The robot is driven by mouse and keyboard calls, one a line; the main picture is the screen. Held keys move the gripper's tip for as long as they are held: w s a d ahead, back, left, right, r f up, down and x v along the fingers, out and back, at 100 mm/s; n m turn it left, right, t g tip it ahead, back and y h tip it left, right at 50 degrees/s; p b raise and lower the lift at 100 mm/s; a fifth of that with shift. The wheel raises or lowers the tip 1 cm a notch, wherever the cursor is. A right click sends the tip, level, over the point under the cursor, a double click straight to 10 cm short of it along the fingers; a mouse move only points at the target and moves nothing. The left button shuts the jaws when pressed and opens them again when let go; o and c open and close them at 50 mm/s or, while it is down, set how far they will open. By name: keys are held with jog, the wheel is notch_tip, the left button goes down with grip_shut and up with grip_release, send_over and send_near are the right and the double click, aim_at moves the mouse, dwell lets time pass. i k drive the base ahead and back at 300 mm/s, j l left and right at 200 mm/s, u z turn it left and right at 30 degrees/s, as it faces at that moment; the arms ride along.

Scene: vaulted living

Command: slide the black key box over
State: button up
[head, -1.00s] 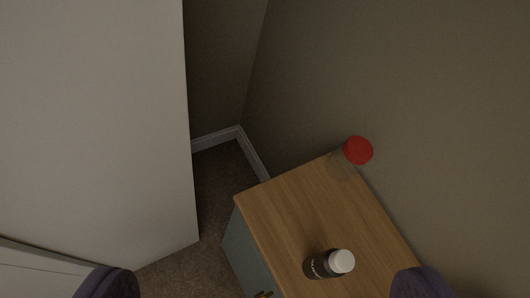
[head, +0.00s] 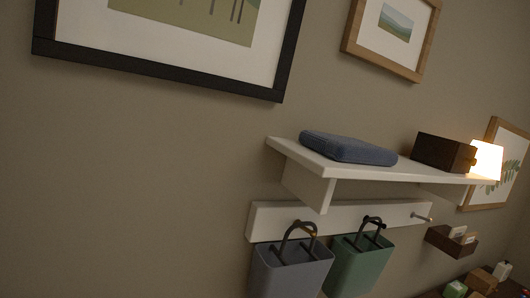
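A dark brown box (head: 443,152) with a small knob on its right end sits on the white wall shelf (head: 395,175), toward the shelf's right. It is the darkest box in the head view; I cannot tell whether it is the black key box. My gripper does not show in the head view now.
A blue-grey flat case (head: 347,148) lies on the shelf's left part, with a bare gap before the box. A lit lamp (head: 486,159) is close to the box's right. Below, a grey bag (head: 290,270) and a green bag (head: 358,265) hang from a white rail (head: 343,214).

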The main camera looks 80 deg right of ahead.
aim_at(436, 151)
jog(key=i+j+z, duration=0.1)
jog(key=z, duration=3.05)
jog(key=i+l+z, duration=0.1)
jog(key=i+l, duration=0.7)
jog(key=i, duration=0.15)
